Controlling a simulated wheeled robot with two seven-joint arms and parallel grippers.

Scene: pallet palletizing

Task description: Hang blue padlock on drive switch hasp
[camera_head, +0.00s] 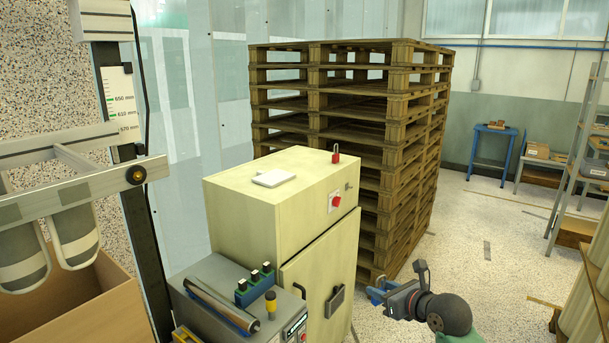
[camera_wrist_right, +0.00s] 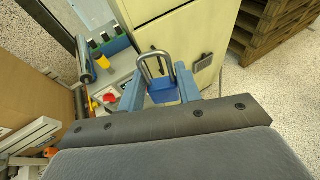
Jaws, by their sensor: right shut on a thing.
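The blue padlock (camera_wrist_right: 164,90) has a silver shackle pointing up and sits between the blue fingers of my right gripper (camera_wrist_right: 161,92) in the right wrist view. In the head view my right gripper (camera_head: 374,291) is at the lower middle right, in front of the pallets and right of the cream cabinet (camera_head: 318,240); the padlock is too small to make out there. The red drive switch (camera_head: 335,202) is on the upper front of the cabinet. A hasp on it is too small to tell. My left gripper is not in view.
A red padlock (camera_head: 336,155) stands on the cabinet top beside a white pad (camera_head: 274,178). A control box with a yellow-topped button (camera_head: 270,300) stands in front of the cabinet. A tall pallet stack (camera_head: 390,150) rises behind. Open floor (camera_head: 480,230) lies to the right.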

